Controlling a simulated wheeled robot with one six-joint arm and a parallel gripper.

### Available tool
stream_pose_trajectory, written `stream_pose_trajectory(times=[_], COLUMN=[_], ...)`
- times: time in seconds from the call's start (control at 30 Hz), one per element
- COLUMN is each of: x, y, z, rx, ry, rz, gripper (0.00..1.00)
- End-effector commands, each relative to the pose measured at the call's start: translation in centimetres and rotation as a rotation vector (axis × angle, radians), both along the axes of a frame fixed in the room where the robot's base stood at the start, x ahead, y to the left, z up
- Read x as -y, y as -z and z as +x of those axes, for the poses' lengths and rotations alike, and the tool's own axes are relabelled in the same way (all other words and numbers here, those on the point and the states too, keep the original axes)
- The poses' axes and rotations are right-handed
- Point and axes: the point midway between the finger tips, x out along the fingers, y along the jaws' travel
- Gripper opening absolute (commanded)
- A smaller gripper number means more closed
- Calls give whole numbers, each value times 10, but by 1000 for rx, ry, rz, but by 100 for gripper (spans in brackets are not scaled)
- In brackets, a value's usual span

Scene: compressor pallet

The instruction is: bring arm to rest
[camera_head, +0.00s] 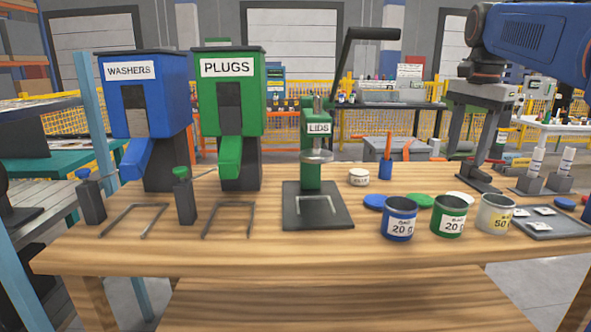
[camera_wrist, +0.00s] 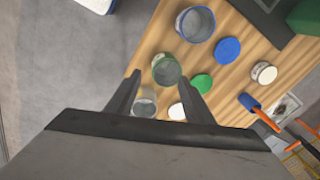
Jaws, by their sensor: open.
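My arm comes in from the upper right of the head view. My gripper (camera_head: 470,150) hangs with its fingers pointing down over the right part of the workbench (camera_head: 330,252). In the wrist view my gripper (camera_wrist: 160,74) shows two dark fingers spread apart, with nothing held between them. The green tin (camera_wrist: 165,68) appears below, in line with the gap between the fingertips. The clear tin (camera_wrist: 145,105) is partly hidden by a finger and the gripper body. The exact height above the bench is hard to tell.
Near the bench's right front stand a blue tin (camera_head: 398,220), a green tin (camera_head: 448,217) and a clear tin (camera_head: 494,215). Blue (camera_head: 374,201) and green (camera_head: 419,201) lids lie behind. A lid press (camera_head: 317,180), washers bin (camera_head: 145,100) and plugs bin (camera_head: 228,100) stand leftward.

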Motion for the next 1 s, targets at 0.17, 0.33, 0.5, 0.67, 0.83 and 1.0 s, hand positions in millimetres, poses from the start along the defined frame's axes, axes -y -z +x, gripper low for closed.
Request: stream_pose_trajectory(times=[0.17,0.33,0.5,0.67,0.83,1.0], x=[-27,-49,-68,-83,-96,-105], y=[33,72,116,162,216,265], z=[-41,-79,-118,-155,-195,-226], rx=[48,93,136,177,219,254], ry=[-188,-369,-547,-715,-890,-1037], rz=[-28,-61,-99,-141,-190,-237], gripper=[48,48,48,48,48,48])
